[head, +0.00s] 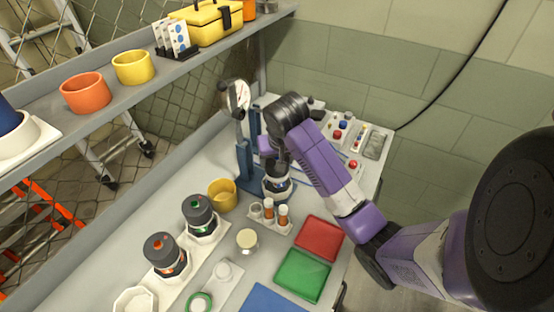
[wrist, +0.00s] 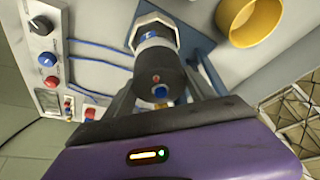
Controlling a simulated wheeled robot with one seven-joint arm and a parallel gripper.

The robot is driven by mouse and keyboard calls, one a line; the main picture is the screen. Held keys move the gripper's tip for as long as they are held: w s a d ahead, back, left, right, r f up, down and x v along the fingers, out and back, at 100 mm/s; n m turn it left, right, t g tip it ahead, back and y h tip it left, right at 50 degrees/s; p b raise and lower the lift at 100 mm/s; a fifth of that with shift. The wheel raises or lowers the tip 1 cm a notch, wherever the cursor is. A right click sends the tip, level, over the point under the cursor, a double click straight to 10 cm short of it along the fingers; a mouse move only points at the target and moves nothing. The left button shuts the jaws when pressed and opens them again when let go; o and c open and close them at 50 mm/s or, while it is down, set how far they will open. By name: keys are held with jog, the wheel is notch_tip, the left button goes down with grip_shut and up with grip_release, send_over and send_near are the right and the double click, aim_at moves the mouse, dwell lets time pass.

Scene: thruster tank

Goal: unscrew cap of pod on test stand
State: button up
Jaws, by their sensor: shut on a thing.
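The pod (wrist: 153,38) is seated upright on the blue test stand (head: 245,168), with a white base and a blue band. Its dark cap (wrist: 157,78) carries a small red mark and a blue button. In the head view the pod (head: 277,187) is partly hidden under my arm. My gripper (head: 274,161) comes down over it from above and is shut on the cap. In the wrist view the palm of my gripper hides part of the near side, and the finger contact is not clear.
Two similar pods, one with a green button (head: 199,212) and one with an orange button (head: 164,254), stand nearby. A yellow cup (head: 222,195) and a vial rack (head: 271,218) are close to the stand. Red (head: 318,239) and green (head: 301,276) trays lie in front. A shelf (head: 110,112) overhangs the left.

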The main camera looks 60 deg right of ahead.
jog(key=shift+r+p, duration=0.7)
jog(key=shift+r, duration=1.4)
